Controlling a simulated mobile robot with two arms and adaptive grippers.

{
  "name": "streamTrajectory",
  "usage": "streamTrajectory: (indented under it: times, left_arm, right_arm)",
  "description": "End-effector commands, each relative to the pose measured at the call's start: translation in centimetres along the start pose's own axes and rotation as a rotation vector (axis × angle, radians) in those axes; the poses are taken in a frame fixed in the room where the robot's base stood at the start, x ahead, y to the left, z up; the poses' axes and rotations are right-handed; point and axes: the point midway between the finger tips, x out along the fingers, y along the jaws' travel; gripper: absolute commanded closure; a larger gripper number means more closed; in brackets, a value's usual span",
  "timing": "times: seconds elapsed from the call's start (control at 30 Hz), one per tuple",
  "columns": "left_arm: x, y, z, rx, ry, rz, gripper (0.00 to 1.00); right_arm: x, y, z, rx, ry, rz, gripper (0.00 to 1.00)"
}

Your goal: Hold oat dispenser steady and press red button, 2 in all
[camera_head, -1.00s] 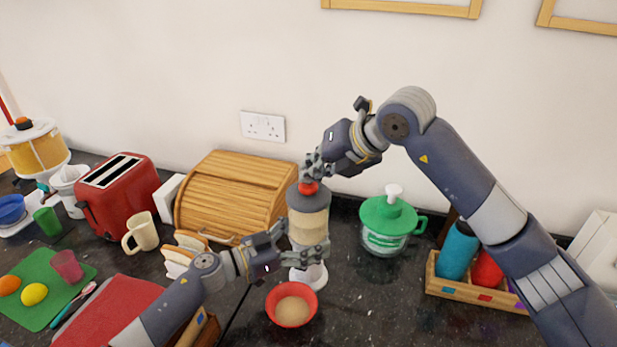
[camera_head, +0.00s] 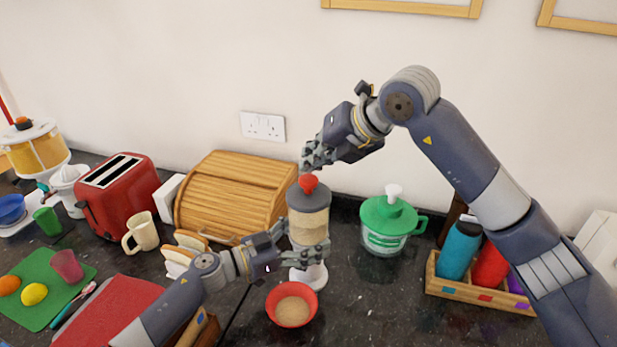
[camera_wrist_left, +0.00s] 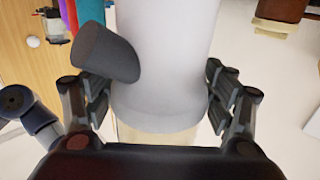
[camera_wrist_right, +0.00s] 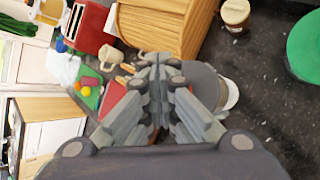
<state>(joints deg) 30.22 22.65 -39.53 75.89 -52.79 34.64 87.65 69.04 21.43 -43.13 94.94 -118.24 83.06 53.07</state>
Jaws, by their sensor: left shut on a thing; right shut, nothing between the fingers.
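The oat dispenser (camera_head: 308,222) stands upright on the counter, a clear body of oats with a grey top and a white base. Its red button (camera_head: 308,183) is on top and uncovered. My left gripper (camera_head: 322,256) is shut around the dispenser's lower body; its fingers flank the body in the left wrist view (camera_wrist_left: 160,100). My right gripper (camera_head: 308,164) is shut and empty just above the red button, with a small gap. In the right wrist view its closed fingers (camera_wrist_right: 160,75) hide the button. A red bowl (camera_head: 284,322) with oats in it sits in front of the dispenser base.
A wooden bread bin (camera_head: 235,190) stands behind left, close to the dispenser. A green-lidded container (camera_head: 390,222) stands to the right. A wooden crate of bottles (camera_head: 480,296) is farther right. Bare counter lies right of the bowl.

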Motion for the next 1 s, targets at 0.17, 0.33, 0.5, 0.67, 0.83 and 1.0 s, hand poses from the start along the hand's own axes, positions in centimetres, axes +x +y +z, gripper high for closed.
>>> streamTrajectory:
  times: [0.17,0.33,0.5,0.67,0.83,1.0]
  left_arm:
    - [0.0,0.0,-0.1,0.000,0.001,0.000,0.72]
    - [0.0,0.0,-0.1,-0.001,0.001,0.000,0.72]
    - [0.0,0.0,-0.1,-0.001,0.001,0.000,0.72]
    - [0.0,0.0,-0.1,-0.001,0.001,-0.001,0.72]
    - [0.0,0.0,-0.1,-0.001,0.001,-0.001,0.72]
    - [0.0,0.0,-0.1,-0.001,0.001,-0.001,0.72]
  right_arm:
    - [-0.1,0.1,0.1,0.000,-0.002,0.001,1.00]
    - [-1.1,0.8,0.9,-0.001,-0.004,0.002,1.00]
    - [-2.2,1.7,1.7,-0.001,-0.003,0.002,1.00]
    - [-3.2,2.3,2.4,0.000,-0.003,0.002,1.00]
    - [-3.6,2.6,2.6,0.000,-0.002,0.002,1.00]
    - [-3.5,2.6,2.6,0.000,-0.002,0.002,1.00]
